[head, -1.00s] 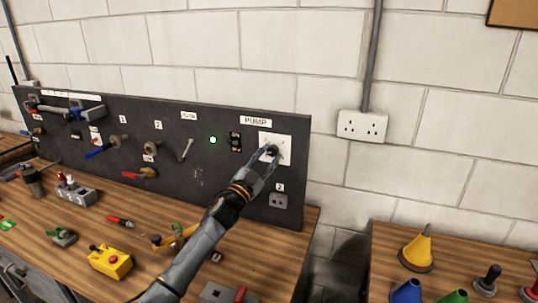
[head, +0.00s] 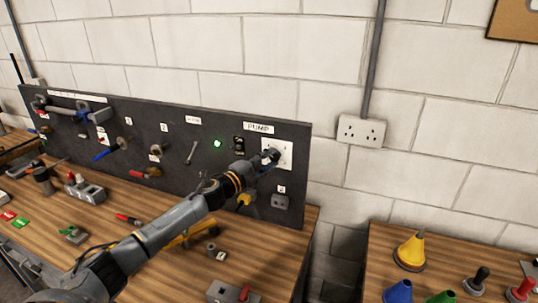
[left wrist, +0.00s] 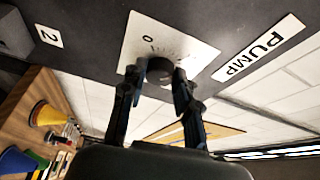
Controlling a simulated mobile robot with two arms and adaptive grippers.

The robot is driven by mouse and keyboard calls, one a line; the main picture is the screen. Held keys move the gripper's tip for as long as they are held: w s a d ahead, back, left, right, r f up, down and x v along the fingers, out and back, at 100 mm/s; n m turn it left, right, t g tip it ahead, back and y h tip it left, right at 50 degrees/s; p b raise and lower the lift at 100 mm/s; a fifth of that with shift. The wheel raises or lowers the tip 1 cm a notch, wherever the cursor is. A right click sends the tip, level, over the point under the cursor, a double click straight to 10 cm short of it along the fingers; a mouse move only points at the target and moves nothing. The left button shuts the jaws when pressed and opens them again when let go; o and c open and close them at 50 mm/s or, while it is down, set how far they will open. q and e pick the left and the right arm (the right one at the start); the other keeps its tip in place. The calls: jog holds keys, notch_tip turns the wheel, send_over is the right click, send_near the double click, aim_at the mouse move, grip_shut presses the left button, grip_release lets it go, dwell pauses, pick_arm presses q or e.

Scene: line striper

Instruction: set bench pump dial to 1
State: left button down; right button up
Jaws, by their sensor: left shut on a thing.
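The pump dial is a dark round knob (left wrist: 160,70) on a white plate (left wrist: 185,40) with a printed scale. A "0" shows on the plate in the left wrist view; the knob's pointer is hidden. In the head view the plate (head: 285,153) is at the right end of the dark panel, beside the "PUMP" label (head: 259,128). My left gripper (left wrist: 162,80) is shut on the dial, a finger on each side; in the head view it (head: 270,155) covers most of the knob. My right gripper is not in view.
A black switch (head: 238,147) and a lit green lamp (head: 217,143) sit left of the plate. A grey box (head: 280,202) is below it. Tools lie on the wooden bench.

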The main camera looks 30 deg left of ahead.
pick_arm(q)
jog(key=shift+m+g+p, duration=0.3)
jog(key=shift+m+p, duration=0.15)
jog(key=shift+m, duration=0.15)
jog(key=c, duration=1)
grip_release()
jog(key=shift+s+a+f, duration=0.1)
jog(key=shift+s, duration=0.45)
jog(key=s, duration=0.3)
jog(key=s+a, duration=0.1)
jog(key=s, duration=0.6)
jog(key=shift+s+a, duration=0.35)
jog(key=shift+s, duration=0.05)
